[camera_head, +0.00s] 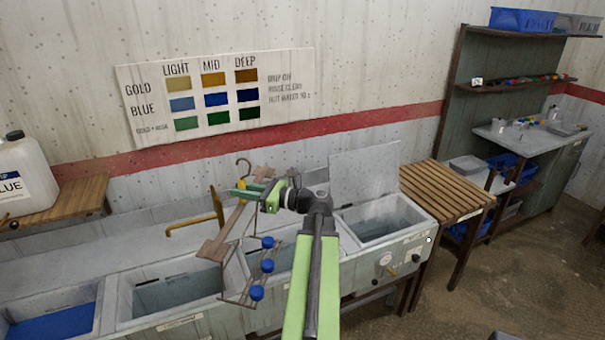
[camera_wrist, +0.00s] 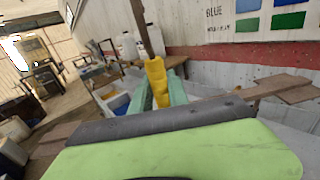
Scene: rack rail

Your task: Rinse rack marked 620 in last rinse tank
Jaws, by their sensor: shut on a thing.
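My gripper (camera_head: 250,190) is shut on the yellow grip of a rack (camera_head: 241,185); the yellow grip (camera_wrist: 156,82) shows between the green fingers in the wrist view. A hook rises above the grip. Below hangs a thin frame with several blue round pieces (camera_head: 267,265), over the divider and edge of the sink row. No number is readable on the rack. The row has a blue-filled tank (camera_head: 98,312) at far left, a tank with greyish liquid (camera_head: 122,300), a middle tank partly behind my arm, and a right tank (camera_head: 425,226) with a raised lid (camera_head: 365,170).
A brass tap (camera_head: 190,226) stands behind the tanks. A slatted wooden stand (camera_head: 450,190) adjoins the right tank. A white jug (camera_head: 25,180) stands on a shelf at left.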

